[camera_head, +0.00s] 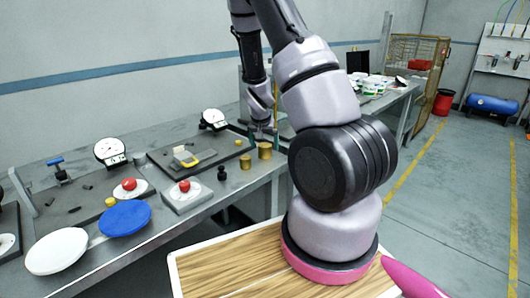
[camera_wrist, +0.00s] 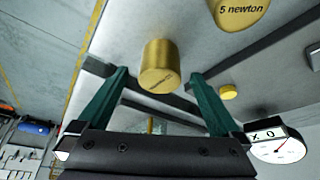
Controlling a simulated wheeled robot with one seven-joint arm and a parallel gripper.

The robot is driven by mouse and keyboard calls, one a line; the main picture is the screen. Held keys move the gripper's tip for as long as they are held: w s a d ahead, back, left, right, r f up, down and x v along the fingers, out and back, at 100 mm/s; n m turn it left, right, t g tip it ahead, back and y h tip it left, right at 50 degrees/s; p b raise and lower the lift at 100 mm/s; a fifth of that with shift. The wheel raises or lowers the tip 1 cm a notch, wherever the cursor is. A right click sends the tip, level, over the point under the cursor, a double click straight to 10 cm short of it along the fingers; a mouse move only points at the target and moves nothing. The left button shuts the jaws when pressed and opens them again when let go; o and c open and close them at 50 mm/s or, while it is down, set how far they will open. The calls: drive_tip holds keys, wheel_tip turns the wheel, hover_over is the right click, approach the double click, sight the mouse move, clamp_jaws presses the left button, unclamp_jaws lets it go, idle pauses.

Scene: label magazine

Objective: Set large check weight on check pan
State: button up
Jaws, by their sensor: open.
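My gripper (camera_head: 263,134) is open, with its teal fingers just above two brass cylinder weights. These are a front-left one (camera_head: 245,161) and a back-right one (camera_head: 265,151), standing on the grey bench. In the wrist view one brass weight (camera_wrist: 160,65) shows between and beyond the open fingers (camera_wrist: 160,85), apart from them; its label is too blurred to read. Another brass weight (camera_wrist: 240,13), marked "5 newton", is at the top edge. A white round pan (camera_head: 57,251) and a blue round pan (camera_head: 125,218) are at the front left. I cannot tell which is the check pan.
Two dial gauges (camera_head: 110,152) (camera_head: 213,119) stand along the back. A dark tray (camera_head: 210,152) holds a yellow-and-grey part.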

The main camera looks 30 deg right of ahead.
drive_tip(key=shift+x, duration=1.45)
drive_tip(key=shift+r, duration=0.1)
clamp_jaws()
drive_tip(key=shift+w, duration=0.1)
drive_tip(key=shift+r, duration=0.15)
